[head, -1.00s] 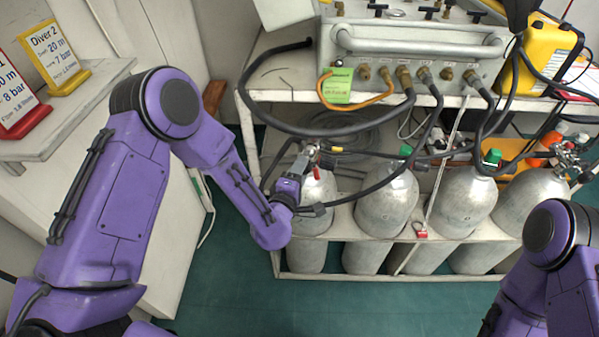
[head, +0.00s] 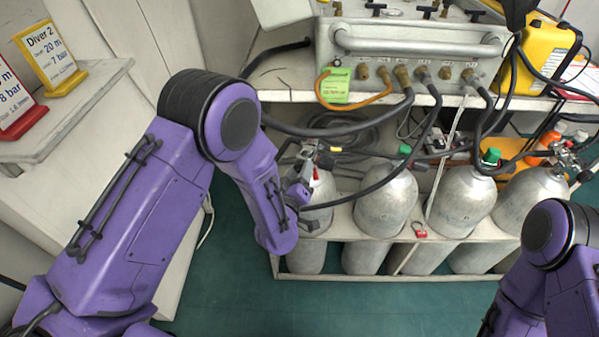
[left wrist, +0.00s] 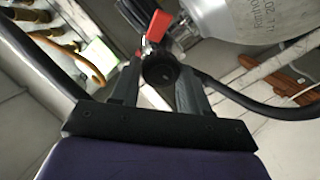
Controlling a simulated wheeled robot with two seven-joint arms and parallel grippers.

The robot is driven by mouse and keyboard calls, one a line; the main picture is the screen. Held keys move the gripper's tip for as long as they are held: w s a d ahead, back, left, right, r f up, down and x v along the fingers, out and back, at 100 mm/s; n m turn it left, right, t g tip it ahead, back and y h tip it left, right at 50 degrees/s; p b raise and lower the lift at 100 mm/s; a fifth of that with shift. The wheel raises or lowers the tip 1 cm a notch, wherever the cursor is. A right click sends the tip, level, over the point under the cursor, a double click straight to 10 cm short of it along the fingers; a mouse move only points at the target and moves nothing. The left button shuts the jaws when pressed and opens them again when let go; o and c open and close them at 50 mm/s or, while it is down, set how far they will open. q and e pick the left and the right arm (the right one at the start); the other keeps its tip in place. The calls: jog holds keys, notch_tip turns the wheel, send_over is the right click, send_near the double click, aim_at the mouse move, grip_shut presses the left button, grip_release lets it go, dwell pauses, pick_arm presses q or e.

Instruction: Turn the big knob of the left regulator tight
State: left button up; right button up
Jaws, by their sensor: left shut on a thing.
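The left regulator sits on top of the leftmost grey cylinder (head: 319,212), mostly hidden by my left gripper (head: 303,172) in the head view. In the left wrist view, a round black knob (left wrist: 160,70) lies between the two fingers of my left gripper (left wrist: 158,80), which is shut on it. A red part (left wrist: 158,26) shows just beyond the knob, beside the cylinder's valve. The knob's turn angle cannot be read. My right arm shows at the lower right of the head view, but its gripper is out of frame.
More cylinders (head: 387,200) stand to the right in a white rack, two with green caps. Black hoses (head: 425,140) hang from the metal air panel (head: 420,65) above and pass close to the left gripper. A side table (head: 60,115) with sign stands is at the left.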

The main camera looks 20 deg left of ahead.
pick_arm(q)
jog(key=shift+s+f+m, duration=0.15)
jog(key=shift+f+m, duration=0.1)
jog(key=shift+m, duration=0.45)
jog(key=o, duration=0.8)
jog(key=shift+o, duration=1.3)
jog(key=shift+r, duration=0.15)
